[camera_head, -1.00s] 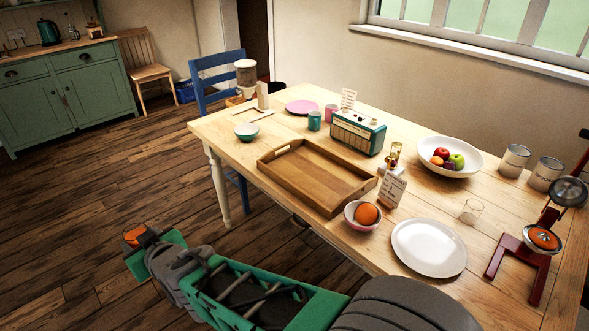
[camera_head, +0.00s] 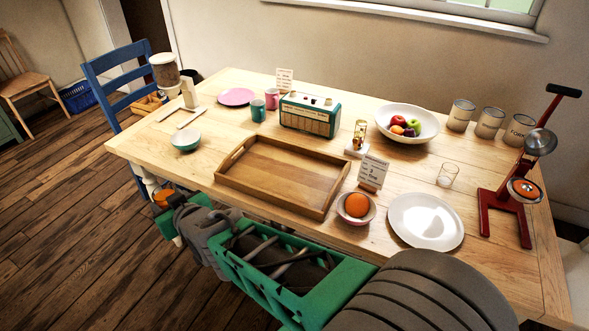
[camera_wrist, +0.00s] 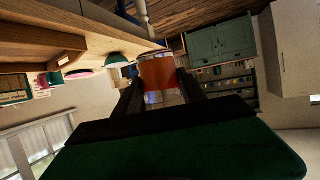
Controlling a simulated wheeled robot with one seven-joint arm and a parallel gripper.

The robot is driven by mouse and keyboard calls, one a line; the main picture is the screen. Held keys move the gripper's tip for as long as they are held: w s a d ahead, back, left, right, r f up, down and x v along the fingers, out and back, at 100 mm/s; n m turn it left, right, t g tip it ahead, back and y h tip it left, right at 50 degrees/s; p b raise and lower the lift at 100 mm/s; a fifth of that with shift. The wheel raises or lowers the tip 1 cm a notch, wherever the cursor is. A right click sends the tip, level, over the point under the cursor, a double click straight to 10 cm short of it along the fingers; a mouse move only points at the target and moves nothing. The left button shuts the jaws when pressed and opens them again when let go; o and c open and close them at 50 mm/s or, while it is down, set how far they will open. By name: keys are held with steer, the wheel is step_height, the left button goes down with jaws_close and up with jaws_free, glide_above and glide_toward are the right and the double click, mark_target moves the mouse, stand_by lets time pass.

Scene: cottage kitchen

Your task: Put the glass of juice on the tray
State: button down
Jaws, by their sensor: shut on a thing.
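The glass of juice (camera_wrist: 158,72), with orange liquid in it, is between the two fingers of my gripper (camera_wrist: 160,90) in the wrist view. In the head view the orange of the glass (camera_head: 163,199) shows at the far end of my arm, beside the table's front left edge and off the tabletop. My gripper (camera_head: 175,204) is shut on it; the fingers are small and partly hidden there. The wooden tray (camera_head: 262,189) lies empty on the table, to the right of my gripper. Its wooden side also shows in the wrist view (camera_wrist: 38,42).
On the table (camera_head: 150,142), a teal bowl (camera_head: 186,139) stands left of the tray and a radio (camera_head: 310,114) behind it. A bowl with an orange (camera_head: 356,208), a card (camera_head: 373,171) and a white plate (camera_head: 426,221) are to its right. A blue chair (camera_head: 116,75) stands at the left end.

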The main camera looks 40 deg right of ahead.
steer(key=s+d+m+h+b, duration=0.1)
steer(key=s+d+m+h, duration=0.1)
steer(key=d, duration=0.8)
steer(key=s+d+m+h+b, duration=0.1)
steer(key=s+d+h, duration=0.15)
steer(key=d, duration=0.65)
steer(key=s+d+r+m+g+h+b, duration=0.1)
steer(key=s+d+r+m+b, duration=0.1)
steer(key=s+d, duration=1.15)
glide_above(290, 185)
steer(key=f, duration=0.9)
steer(key=shift+s+a+f, duration=0.15)
steer(key=shift+s, duration=0.1)
steer(key=shift+w+f, duration=0.2)
steer(key=shift+f, duration=0.1)
steer(key=shift+f+h+b, duration=0.25)
steer(key=shift+f+b, duration=0.05)
steer(key=shift+f, duration=1.15)
steer(key=shift+f, duration=0.1)
